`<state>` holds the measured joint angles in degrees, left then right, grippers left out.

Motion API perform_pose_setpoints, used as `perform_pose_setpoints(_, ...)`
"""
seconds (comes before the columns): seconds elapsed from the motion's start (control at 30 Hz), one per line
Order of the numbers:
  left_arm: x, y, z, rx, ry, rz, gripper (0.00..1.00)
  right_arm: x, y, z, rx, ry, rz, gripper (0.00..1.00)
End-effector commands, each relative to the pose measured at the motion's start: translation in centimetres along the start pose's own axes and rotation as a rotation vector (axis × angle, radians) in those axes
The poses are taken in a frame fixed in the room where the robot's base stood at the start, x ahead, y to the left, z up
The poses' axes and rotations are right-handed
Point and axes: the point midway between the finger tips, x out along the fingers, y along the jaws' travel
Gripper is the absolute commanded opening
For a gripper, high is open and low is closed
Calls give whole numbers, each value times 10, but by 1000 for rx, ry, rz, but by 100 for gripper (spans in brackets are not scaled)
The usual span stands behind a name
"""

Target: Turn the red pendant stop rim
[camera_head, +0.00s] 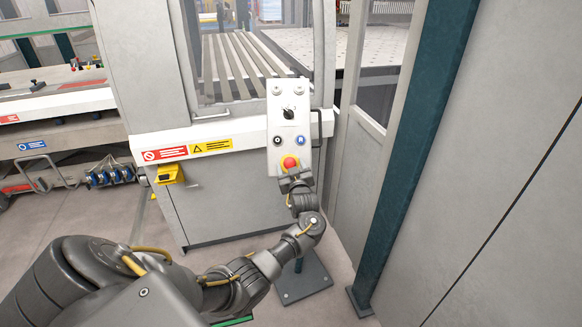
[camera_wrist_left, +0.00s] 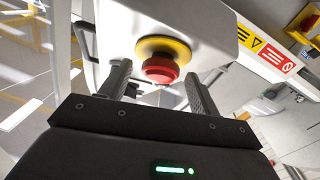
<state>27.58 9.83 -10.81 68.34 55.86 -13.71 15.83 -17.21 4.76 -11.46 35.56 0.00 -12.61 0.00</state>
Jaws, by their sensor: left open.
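The red pendant stop button (camera_head: 289,162) sits on a yellow collar near the bottom of the light grey pendant panel (camera_head: 287,110). In the left wrist view the red button (camera_wrist_left: 160,70) lies between and just beyond the fingertips, with the yellow collar (camera_wrist_left: 163,46) behind it. My left gripper (camera_wrist_left: 158,78) is open, one finger on each side of the button, and I see no clear contact. In the head view my left gripper (camera_head: 292,176) is just below the button and hides the pendant's lower end. My right gripper is not in view.
A black selector switch (camera_head: 289,114) and two round buttons sit higher on the panel. A teal post (camera_head: 405,150) and grey wall stand to the right.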

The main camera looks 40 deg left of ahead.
Motion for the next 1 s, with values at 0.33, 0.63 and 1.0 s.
perform_pose_setpoints(0.33,1,0,0,0,0,0,50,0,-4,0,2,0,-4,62)
perform_pose_setpoints(0.63,0,0,0,0,0,0,17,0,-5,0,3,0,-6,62)
perform_pose_setpoints(1.0,1,-3,-2,82,-1,63,17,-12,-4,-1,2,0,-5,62)
